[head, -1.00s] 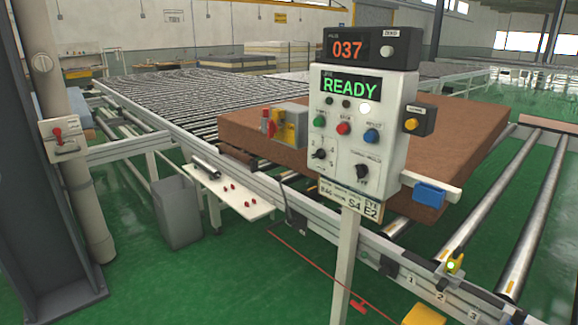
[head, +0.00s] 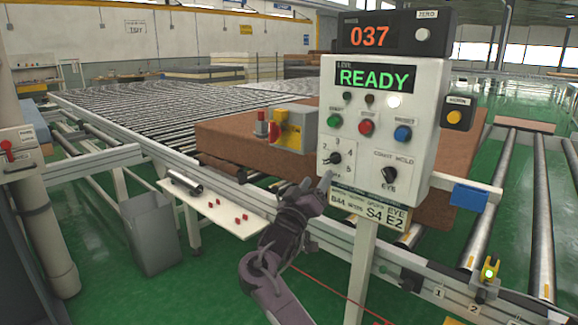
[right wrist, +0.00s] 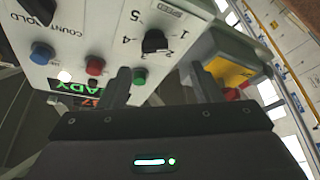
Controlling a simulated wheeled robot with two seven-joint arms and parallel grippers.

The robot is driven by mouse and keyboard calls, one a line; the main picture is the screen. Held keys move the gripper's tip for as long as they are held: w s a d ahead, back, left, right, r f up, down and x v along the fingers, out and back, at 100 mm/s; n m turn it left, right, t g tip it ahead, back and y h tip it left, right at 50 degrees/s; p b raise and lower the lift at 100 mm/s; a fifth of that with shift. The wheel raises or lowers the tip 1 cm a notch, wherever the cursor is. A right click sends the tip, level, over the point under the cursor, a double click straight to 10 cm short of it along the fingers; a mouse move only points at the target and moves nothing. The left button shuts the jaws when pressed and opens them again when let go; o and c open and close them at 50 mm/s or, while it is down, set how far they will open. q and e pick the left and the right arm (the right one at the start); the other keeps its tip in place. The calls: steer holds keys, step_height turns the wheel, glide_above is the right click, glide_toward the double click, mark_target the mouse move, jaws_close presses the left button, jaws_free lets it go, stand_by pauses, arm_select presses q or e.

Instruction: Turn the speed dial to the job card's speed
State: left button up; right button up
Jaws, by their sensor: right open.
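The speed dial (head: 334,158) is a black knob at the lower left of the white control panel (head: 420,150), ringed by numerals. It also shows in the right wrist view (right wrist: 155,41); I cannot tell surely which numeral it points at. The job card (head: 370,211) below the panel reads S4 and E2. My right gripper (head: 320,184) is just below and left of the dial in the head view. In the right wrist view its fingers (right wrist: 157,80) are apart and empty, with the dial beyond the gap between them. My left gripper is out of view.
An EYE selector (head: 389,175) sits right of the dial, with green, red and blue buttons above. A yellow box with a red knob (head: 293,128) stands left of the panel. The display (head: 375,77) reads READY and the upper one reads 037. A brown mattress (head: 225,140) lies behind.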

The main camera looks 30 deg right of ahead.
mark_target(330, 162)
steer(key=x, duration=0.8)
steer(key=shift+s+d+r+p, duration=0.15)
steer(key=shift+s+p, duration=0.25)
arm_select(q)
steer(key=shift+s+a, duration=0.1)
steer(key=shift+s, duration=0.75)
arm_select(e)
steer(key=shift+c, duration=0.2)
steer(key=c, duration=0.9)
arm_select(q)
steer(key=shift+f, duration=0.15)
arm_select(e)
steer(key=shift+c, duration=0.2)
